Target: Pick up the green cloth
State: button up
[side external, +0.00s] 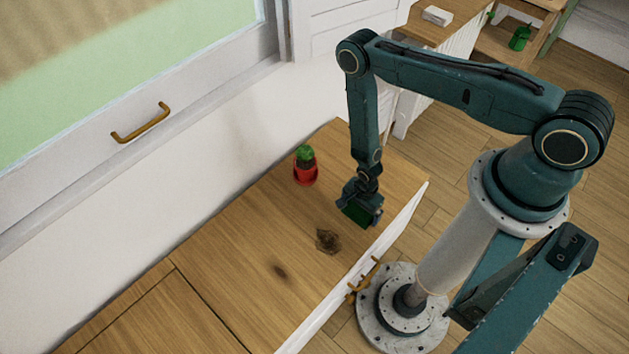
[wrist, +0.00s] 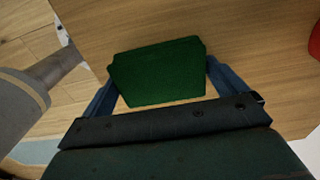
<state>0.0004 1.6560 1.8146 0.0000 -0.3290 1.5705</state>
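The green cloth (wrist: 157,73) is a dark green, folded-looking piece that lies between my fingers in the wrist view. My gripper (wrist: 161,66) is spread wide, with one blue finger at each side of the cloth. The fingertips come right up to its left and right edges, and I cannot tell whether they press on it. In the side view my gripper (side external: 360,210) points down low over the wooden counter near its white front edge. The green cloth (side external: 355,213) shows there just under it, partly hidden by the gripper. Whether it rests on the wood is unclear.
A red pot with a green cactus (side external: 306,172) stands behind and left of my gripper; its red edge shows at the wrist view's right. The counter's left part is clear.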

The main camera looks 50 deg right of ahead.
aim_at(359, 210)
jog(key=c, duration=0.6)
jog(key=shift+r, duration=0.2)
notch_tip(359, 210, up, 20)
jog(key=shift+f, duration=0.2)
dwell(0.5)
dwell(0.4)
jog(key=o, duration=0.3)
jog(key=shift+c, duration=0.7)
jog(key=s+a+f+n, duration=0.3)
jog(key=a+f+n, duration=0.6)
jog(key=a+f, duration=0.3)
jog(key=shift+s+a, duration=0.2)
jog(key=shift+a, duration=0.8)
